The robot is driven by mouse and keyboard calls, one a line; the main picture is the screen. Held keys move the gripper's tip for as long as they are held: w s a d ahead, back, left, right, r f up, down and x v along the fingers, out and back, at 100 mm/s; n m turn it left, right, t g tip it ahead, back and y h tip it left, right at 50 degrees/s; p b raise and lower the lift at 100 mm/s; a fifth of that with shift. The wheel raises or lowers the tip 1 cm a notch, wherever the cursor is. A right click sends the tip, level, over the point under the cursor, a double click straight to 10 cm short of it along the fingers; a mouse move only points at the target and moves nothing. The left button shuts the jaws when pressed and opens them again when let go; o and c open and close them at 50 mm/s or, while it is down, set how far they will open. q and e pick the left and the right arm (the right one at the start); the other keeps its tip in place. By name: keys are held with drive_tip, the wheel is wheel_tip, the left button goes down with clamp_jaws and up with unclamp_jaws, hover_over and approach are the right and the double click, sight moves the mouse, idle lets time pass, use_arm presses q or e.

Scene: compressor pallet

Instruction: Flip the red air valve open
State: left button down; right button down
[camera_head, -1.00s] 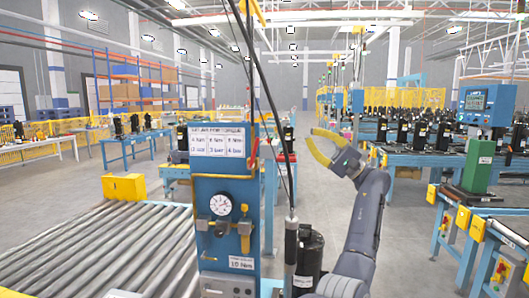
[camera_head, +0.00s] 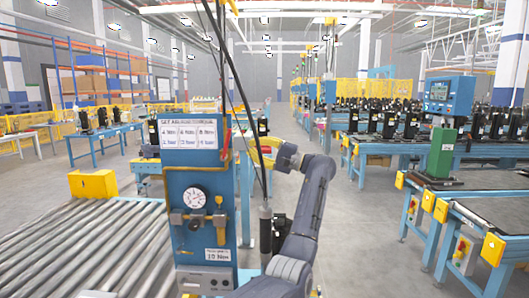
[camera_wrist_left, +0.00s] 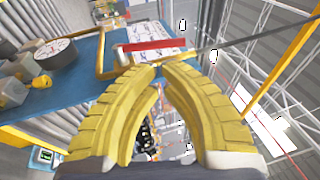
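The red valve handle (camera_wrist_left: 152,47) shows in the left wrist view as a flat red bar in front of the white placard (camera_wrist_left: 150,34). In the head view the left gripper (camera_head: 258,150) is beside the right edge of the blue panel (camera_head: 180,180). My right gripper is not in view.
The panel carries a round gauge (camera_head: 194,198), brass fittings and a yellowish pipe (camera_head: 226,140) at its right edge. A roller conveyor (camera_head: 90,250) lies left. A dark hanging tool (camera_head: 265,230) stands close to my left arm. Open floor (camera_head: 370,230) lies to the right.

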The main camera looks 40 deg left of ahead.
sight(231, 139)
use_arm(q)
drive_tip(key=shift+x, duration=2.95)
drive_tip(key=shift+s+a+r+n+t+h, duration=0.15)
drive_tip(key=shift+s+a+r+t+h, duration=0.2)
drive_tip(key=shift+h, duration=0.35)
drive_tip(key=shift+s+a+r+n+t+h, duration=0.25)
drive_tip(key=shift+t+h, duration=0.2)
drive_tip(key=shift+h, duration=0.25)
drive_tip(key=shift+a+f, duration=0.1)
drive_tip(key=shift+w, duration=0.1)
